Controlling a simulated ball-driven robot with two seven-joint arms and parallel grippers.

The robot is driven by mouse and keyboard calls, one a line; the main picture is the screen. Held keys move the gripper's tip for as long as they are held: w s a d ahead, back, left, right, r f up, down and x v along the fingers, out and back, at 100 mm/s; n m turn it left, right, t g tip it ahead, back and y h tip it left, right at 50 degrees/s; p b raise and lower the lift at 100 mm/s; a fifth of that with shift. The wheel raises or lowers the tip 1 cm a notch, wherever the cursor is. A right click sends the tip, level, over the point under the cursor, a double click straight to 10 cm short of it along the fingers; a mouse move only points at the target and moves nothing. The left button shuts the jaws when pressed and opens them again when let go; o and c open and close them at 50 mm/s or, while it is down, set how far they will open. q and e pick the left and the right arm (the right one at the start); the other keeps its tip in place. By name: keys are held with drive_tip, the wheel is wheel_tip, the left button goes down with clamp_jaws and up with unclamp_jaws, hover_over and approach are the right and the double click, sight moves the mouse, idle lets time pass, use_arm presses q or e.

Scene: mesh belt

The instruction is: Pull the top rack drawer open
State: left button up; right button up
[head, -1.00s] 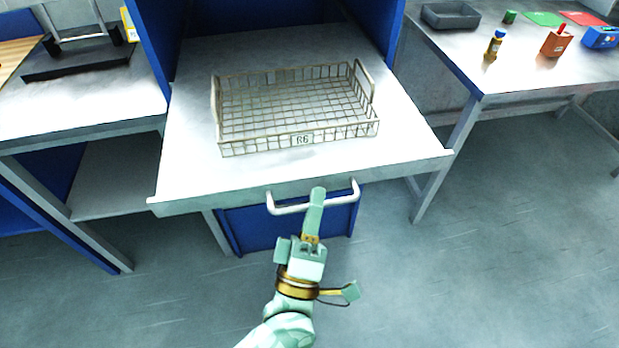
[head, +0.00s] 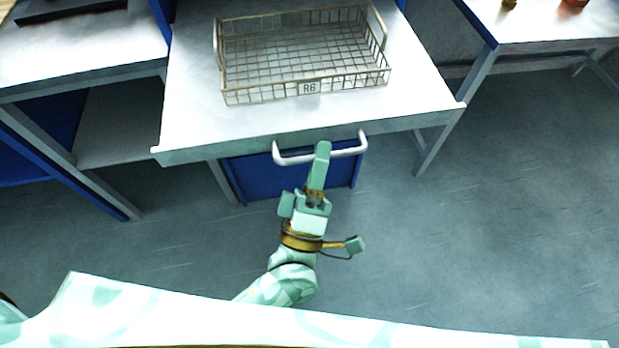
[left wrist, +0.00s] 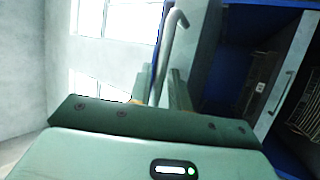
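The top rack drawer (head: 200,130) is a flat metal tray that stands well out from the rack. Its pale bar handle (head: 347,151) is on the front edge. My left gripper (head: 321,153) is at the middle of this handle, with one finger lying over the bar. The lower finger is hidden in the head view. My right gripper is not in view.
A wire basket (head: 309,89) labelled R6 sits on the drawer. A metal table (head: 85,65) stands at the left, and another table (head: 540,30) at the right with small items at its far side. A blue front (head: 285,180) is below the drawer. The floor ahead is clear.

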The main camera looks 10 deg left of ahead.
use_arm(q)
drive_tip(key=v, duration=1.5)
drive_tip(key=shift+s+f+b, duration=0.2)
drive_tip(key=shift+s+b, duration=0.15)
drive_tip(key=shift+b, duration=0.05)
drive_tip(key=shift+a, duration=0.1)
